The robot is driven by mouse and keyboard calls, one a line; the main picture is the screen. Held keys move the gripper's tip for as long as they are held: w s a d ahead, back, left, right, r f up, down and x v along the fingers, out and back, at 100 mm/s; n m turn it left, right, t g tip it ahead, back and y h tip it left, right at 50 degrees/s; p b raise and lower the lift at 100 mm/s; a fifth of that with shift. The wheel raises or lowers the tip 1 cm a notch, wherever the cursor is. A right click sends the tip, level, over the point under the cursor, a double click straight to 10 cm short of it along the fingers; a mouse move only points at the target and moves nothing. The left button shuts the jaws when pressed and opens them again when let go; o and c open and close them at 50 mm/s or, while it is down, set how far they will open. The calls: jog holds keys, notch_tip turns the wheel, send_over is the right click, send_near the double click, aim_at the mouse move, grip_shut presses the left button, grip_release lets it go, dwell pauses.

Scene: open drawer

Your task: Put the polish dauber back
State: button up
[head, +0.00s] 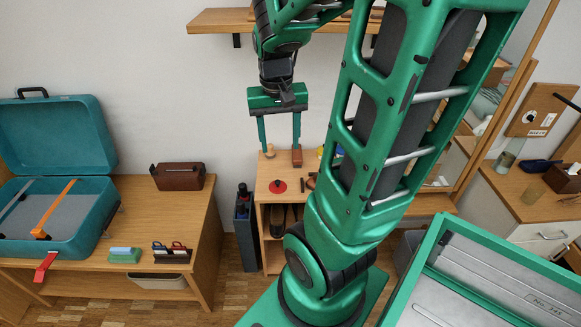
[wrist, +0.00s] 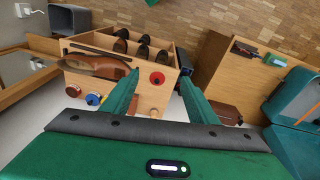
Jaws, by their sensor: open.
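My gripper (head: 281,150) is open and empty, pointing down over the back of a small wooden shoe-care cabinet (head: 265,218). In the wrist view its two green fingers (wrist: 158,80) frame a red disc with a dark centre (wrist: 157,78) on the cabinet top. The disc also shows in the head view (head: 278,186), near the front edge. A small pale wooden knob (head: 270,152) stands behind it, and shows in the wrist view (wrist: 153,112). Small dark pieces (head: 310,179) lie to the right of the disc. I cannot tell for certain which small item is the dauber.
A desk with a teal case (head: 60,225) stands left. My arm hides the cabinet's right side.

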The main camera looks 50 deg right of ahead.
jog(key=s+a+n+y, duration=0.1)
jog(key=s+a+n, duration=0.1)
jog(key=s+a, duration=0.5)
jog(key=s+r, duration=0.1)
jog(key=s, duration=0.2)
jog(key=shift+s+g, duration=0.15)
jog(key=shift+g, duration=0.15)
